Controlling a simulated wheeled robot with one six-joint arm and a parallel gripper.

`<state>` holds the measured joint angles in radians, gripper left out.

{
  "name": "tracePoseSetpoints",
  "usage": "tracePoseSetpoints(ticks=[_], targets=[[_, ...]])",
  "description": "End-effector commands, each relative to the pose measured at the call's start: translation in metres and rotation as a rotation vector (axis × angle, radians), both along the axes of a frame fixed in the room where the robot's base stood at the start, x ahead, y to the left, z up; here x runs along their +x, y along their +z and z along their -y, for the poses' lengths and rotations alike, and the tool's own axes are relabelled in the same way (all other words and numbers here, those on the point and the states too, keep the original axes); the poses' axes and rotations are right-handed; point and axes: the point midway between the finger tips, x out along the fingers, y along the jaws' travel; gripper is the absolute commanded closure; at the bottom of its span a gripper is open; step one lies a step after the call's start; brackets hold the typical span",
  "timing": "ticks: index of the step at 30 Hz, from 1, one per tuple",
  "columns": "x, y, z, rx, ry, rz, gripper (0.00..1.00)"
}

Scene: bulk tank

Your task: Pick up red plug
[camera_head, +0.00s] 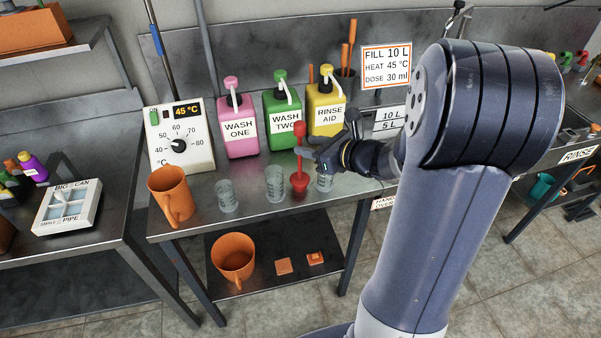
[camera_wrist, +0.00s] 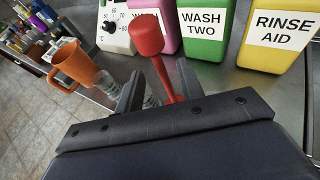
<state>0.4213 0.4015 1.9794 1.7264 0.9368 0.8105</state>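The red plug (camera_head: 299,183) stands upright on the steel bench in the head view, with a thin stem and a thick red knob on top. In the wrist view its knob (camera_wrist: 147,38) and stem show, and its base is hidden behind my gripper body. My gripper (camera_head: 309,151) reaches in from the right at stem height, just below the knob. In the wrist view my gripper (camera_wrist: 158,78) is open, with the stem between its two fingers and gaps beside it.
Clear measuring cups (camera_head: 275,184) stand close left of the plug, and another (camera_head: 324,181) close right. Pink (camera_head: 238,127), green (camera_head: 283,120) and yellow (camera_head: 326,112) pump bottles stand behind. An orange jug (camera_head: 172,194) and dial box (camera_head: 181,142) are at left.

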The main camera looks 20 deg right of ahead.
Motion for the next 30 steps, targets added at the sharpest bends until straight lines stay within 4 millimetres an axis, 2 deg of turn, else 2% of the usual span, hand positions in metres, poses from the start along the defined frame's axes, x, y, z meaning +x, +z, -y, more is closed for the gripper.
tracePoseSetpoints(ticks=[5, 12, 22, 30], targets=[[0.011, -0.002, -0.008, 0.002, 0.002, -0.001, 0.64], [0.039, -0.011, -0.026, 0.002, 0.001, -0.002, 0.64], [0.045, -0.014, -0.029, 0.000, -0.001, 0.000, 0.64], [0.045, -0.014, -0.029, 0.000, -0.001, 0.000, 0.85]])
